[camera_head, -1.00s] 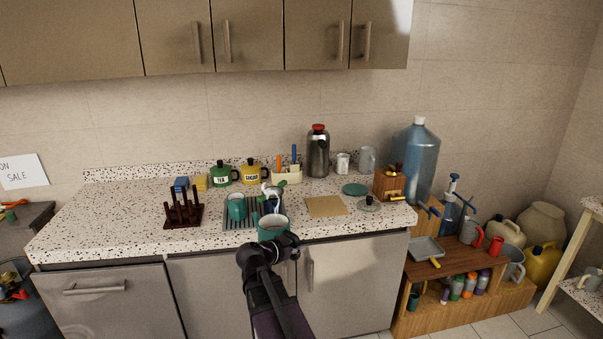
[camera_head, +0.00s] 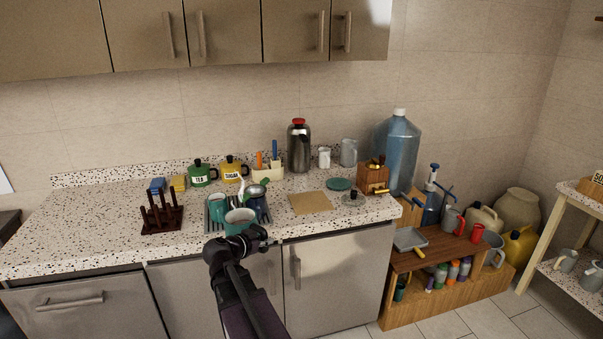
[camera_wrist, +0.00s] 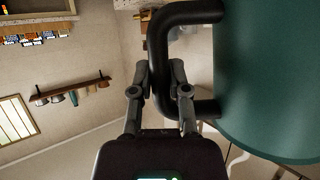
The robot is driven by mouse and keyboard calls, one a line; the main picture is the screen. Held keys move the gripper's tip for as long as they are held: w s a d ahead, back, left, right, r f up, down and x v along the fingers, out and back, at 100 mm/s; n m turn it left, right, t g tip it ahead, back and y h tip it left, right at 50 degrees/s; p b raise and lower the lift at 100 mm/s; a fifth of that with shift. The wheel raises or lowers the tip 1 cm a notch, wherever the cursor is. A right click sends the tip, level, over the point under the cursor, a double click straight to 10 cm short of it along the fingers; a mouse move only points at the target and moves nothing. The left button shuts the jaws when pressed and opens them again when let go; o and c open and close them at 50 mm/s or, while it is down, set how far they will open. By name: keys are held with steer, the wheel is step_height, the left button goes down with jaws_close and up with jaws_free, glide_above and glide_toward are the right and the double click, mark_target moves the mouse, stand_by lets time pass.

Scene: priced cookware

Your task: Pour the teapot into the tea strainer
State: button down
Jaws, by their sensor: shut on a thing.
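The teapot I take to be the teal open-topped vessel (camera_head: 239,219), with a black handle. My gripper (camera_head: 243,242) is shut on this handle, and in the wrist view the fingers (camera_wrist: 160,74) sit around the handle's bar with the teal body (camera_wrist: 270,80) to the right. The vessel is in front of the drying rack near the counter's front edge. The tea strainer appears to be the small round bowl with a green handle (camera_head: 256,190), just behind and to the right, over a dark blue mug (camera_head: 260,210). The vessel's contents are not visible.
A teal mug (camera_head: 217,206) stands on the rack (camera_head: 209,222), left of the held vessel. A dark peg stand (camera_head: 162,216) is further left. Tea and sugar canisters (camera_head: 202,175) stand behind. A tan board (camera_head: 310,203) and glass lid (camera_head: 353,199) lie to the right.

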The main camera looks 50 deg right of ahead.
steer(key=shift+r, duration=0.1)
steer(key=w+d+r+t+p, duration=0.1)
steer(key=w+d+r+p, duration=0.1)
steer(key=d, duration=0.6)
steer(key=w+d+r+n+t+p, duration=0.1)
steer(key=w+d+r+p, duration=0.2)
steer(key=d+r+p, duration=0.2)
steer(key=w+d+r+n+t+p, duration=0.1)
steer(key=w+d+r+p, duration=0.2)
steer(key=d, duration=0.8)
steer(key=shift+d+r+y+p, duration=0.15)
steer(key=shift+r+y+p, duration=0.15)
steer(key=shift+r+p, duration=0.3)
steer(key=shift+r, duration=0.15)
steer(key=w+r+n+g+h+p, duration=0.2)
steer(key=w+r+n+g+p, duration=0.15)
steer(key=r+n+p, duration=0.45)
steer(key=w+a+r+n+g+h+b, duration=0.1)
steer(key=w+a+n+h+b, duration=0.1)
steer(key=w, duration=0.5)
steer(key=w+a+n+g+h+b, duration=0.1)
steer(key=w+a+n+h+b, duration=0.1)
steer(key=w+a+n+b, duration=0.2)
steer(key=shift+w+a+r+n, duration=0.35)
steer(key=shift+w+n, duration=0.75)
steer(key=shift+w, duration=1.15)
stand_by(0.6)
